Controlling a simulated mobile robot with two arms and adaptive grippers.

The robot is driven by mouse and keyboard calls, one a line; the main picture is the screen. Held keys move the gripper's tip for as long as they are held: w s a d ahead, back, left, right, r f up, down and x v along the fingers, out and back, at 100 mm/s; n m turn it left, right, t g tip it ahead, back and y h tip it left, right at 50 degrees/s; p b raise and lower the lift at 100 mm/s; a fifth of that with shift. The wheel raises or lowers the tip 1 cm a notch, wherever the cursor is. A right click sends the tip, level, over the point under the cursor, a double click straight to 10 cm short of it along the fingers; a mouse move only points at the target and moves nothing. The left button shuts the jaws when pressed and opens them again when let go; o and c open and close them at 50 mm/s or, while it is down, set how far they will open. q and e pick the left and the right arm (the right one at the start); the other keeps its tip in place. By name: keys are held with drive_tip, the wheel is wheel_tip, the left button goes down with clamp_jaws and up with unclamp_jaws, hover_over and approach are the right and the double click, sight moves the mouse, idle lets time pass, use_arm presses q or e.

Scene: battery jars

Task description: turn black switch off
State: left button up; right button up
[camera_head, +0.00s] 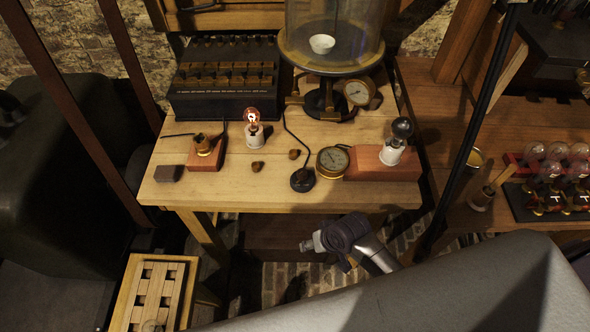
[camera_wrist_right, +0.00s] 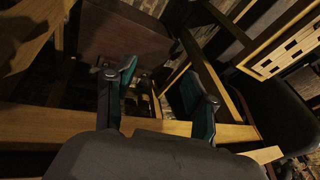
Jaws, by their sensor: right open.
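A round black switch (camera_head: 303,180) with a dark cable sits near the front edge of the wooden table (camera_head: 240,187), left of a brass gauge (camera_head: 333,160). A small bulb (camera_head: 252,116) on a white base glows orange-red behind it to the left. My right gripper (camera_head: 308,245) is below and in front of the table edge, apart from the switch. In the right wrist view its two teal-lined fingers (camera_wrist_right: 160,80) are spread with nothing held between them. The switch cannot be made out in that view. My left gripper is not in view.
A black battery box (camera_head: 225,85) and a glass bell jar (camera_head: 333,35) stand at the back. A dark bulb (camera_head: 402,130) stands on a wooden block at the right. Two small brown knobs (camera_head: 257,168) lie left of the switch. Wooden beams surround my right gripper.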

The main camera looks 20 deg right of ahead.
drive_tip(key=w+a+r+m+y, duration=0.2)
drive_tip(key=w+a+r, duration=0.2)
drive_tip(key=w+r, duration=0.35)
wheel_tip(320, 180, up, 21)
drive_tip(key=m+g, duration=0.4)
drive_tip(key=m, duration=0.9)
hover_over(302, 171)
drive_tip(key=d, duration=0.6)
use_arm(q)
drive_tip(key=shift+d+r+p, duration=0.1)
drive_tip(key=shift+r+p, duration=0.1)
drive_tip(key=shift+p, duration=0.1)
use_arm(e)
drive_tip(key=x, duration=0.9)
drive_tip(key=w+x, duration=0.1)
drive_tip(key=x, duration=0.4)
drive_tip(key=shift+s, duration=0.1)
